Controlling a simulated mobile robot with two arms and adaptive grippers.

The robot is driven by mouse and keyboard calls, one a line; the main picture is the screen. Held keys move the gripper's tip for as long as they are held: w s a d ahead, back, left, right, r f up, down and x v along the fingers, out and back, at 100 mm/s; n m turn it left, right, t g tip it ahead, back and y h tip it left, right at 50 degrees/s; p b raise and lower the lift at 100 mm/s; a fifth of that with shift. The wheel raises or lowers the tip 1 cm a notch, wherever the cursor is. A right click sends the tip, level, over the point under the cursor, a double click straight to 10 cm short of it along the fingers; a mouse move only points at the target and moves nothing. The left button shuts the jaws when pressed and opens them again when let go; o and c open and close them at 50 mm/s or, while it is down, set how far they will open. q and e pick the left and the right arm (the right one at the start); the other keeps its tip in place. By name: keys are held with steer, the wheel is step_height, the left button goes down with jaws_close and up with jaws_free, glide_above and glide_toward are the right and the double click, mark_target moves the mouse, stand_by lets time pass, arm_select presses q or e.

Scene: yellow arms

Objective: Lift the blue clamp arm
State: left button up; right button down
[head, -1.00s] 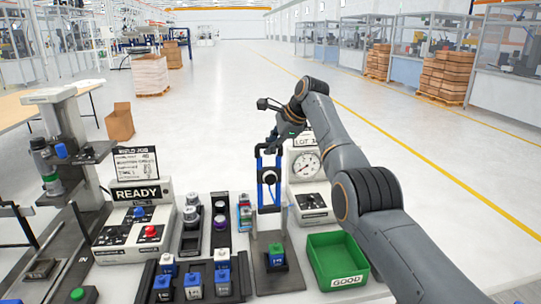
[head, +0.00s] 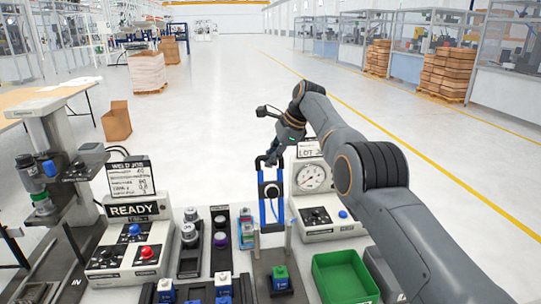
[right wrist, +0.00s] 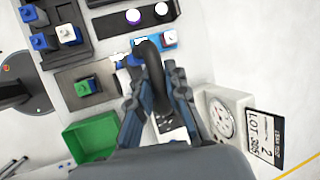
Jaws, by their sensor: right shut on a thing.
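The blue clamp arm (head: 262,212) stands upright, a blue frame with a round dark-and-white part in its middle and a dark top bar. It rises behind a dark fixture base (head: 262,283) that holds a blue block with a green top (head: 280,277). My right gripper (head: 271,160) is at the top of the clamp arm, coming from above and behind. In the right wrist view, my right gripper's fingers (right wrist: 160,88) are closed around a dark handle (right wrist: 150,62). The handle hides much of the clamp arm there. My left gripper is out of view.
A green bin (head: 345,279) stands right of the fixture. A gauge box (head: 313,178) is close behind on the right. Racks with dark and purple-topped parts (head: 220,240) and a READY panel (head: 132,212) stand to the left.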

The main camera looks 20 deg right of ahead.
steer(key=shift+r, duration=0.15)
steer(key=c, duration=1.3)
jaws_free()
steer(key=shift+s, duration=0.1)
